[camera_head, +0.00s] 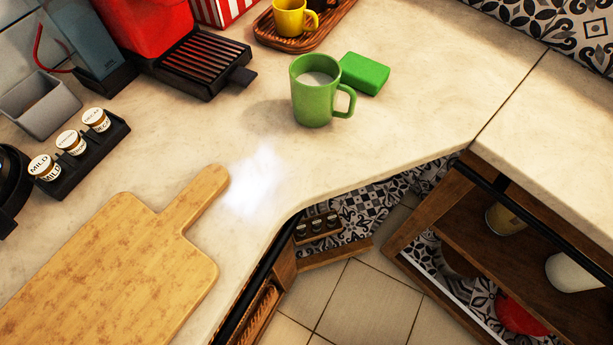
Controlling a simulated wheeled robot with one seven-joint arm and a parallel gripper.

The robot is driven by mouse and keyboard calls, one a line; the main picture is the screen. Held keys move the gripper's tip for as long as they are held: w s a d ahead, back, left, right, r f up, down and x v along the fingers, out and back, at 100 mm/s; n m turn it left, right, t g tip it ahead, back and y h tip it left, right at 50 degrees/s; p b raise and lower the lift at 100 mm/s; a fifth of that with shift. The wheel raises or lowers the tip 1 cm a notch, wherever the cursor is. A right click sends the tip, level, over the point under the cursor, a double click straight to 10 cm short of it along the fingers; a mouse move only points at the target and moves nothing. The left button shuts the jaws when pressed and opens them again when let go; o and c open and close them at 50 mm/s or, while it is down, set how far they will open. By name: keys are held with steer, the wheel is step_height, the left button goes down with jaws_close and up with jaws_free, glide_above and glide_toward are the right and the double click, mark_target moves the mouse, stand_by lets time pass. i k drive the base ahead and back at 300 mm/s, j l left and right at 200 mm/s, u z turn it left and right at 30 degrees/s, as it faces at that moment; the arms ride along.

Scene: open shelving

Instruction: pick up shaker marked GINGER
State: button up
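No shaker with a readable GINGER label shows in the head view. A small wooden rack (318,237) with 3 small dark shakers (316,227) stands on a low open shelf below the counter's edge, near the middle. Their labels are too small to read. On the counter at the left, 3 small containers (72,143) with pale lids stand in a black holder (95,160). The nearest reads MILD; I cannot read the others for certain. My gripper is not in view.
A green mug (312,100) and green block (364,74) stand on the counter (400,130), with a wooden cutting board (120,270) at lower left. The counter overhangs the low shelf. A right-hand shelf unit (535,235) holds several items. The tiled floor (365,300) between is clear.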

mark_target(316, 223)
steer(key=k+l+u, duration=0.15)
steer(key=l+u, duration=0.15)
steer(key=k+l+u, duration=0.2)
steer(key=u, duration=0.15)
steer(key=i+l+u, duration=0.15)
steer(key=l, duration=0.25)
steer(key=i+l+u, duration=0.15)
steer(key=i+l, duration=0.2)
